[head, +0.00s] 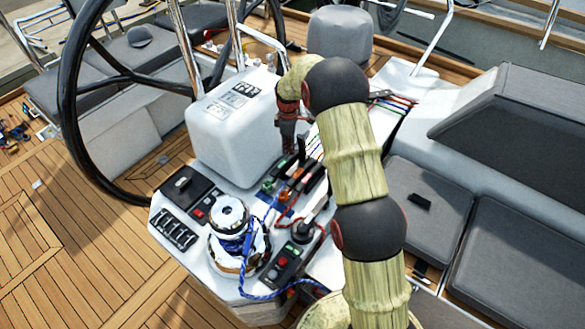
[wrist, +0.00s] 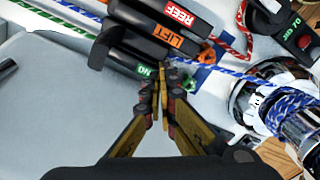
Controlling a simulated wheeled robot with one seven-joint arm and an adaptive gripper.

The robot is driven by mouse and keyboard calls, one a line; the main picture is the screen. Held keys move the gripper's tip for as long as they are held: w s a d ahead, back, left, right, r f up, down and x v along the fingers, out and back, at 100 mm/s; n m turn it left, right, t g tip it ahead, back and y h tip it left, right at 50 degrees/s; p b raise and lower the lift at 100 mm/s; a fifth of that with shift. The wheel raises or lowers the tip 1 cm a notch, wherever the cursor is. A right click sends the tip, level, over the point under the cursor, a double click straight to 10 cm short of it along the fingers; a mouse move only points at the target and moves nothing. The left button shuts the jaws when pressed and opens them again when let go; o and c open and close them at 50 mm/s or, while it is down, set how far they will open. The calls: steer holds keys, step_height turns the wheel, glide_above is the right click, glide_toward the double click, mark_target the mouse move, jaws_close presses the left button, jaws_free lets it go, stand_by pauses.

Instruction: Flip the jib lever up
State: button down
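A bank of dark clutch levers (head: 313,178) sits on the white console, below the tip of my gripper in the head view. In the wrist view one lever bears a red REEF label (wrist: 179,14) and one an orange LIFT label (wrist: 169,36). A lever with a green label (wrist: 145,71) lies nearest my fingertips, its text partly hidden by them. I cannot read a jib label on any lever. My gripper (wrist: 161,78) has its fingertips together, with nothing visible between them, close to the green-labelled lever. In the head view my gripper (head: 288,128) points down beside the white box.
A winch (head: 230,222) wrapped in blue rope stands left of the levers. A button panel (head: 284,262) sits in front, and a switch panel (head: 188,192) at left. A steering wheel (head: 68,100) stands at far left.

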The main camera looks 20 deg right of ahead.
step_height(320, 180, up, 6)
steer(key=s+a+p, duration=0.1)
steer(key=a+p, duration=0.1)
steer(key=p, duration=0.1)
steer(key=shift+s+p, duration=0.3)
stand_by(0.5)
steer(key=shift+a, duration=0.1)
stand_by(0.3)
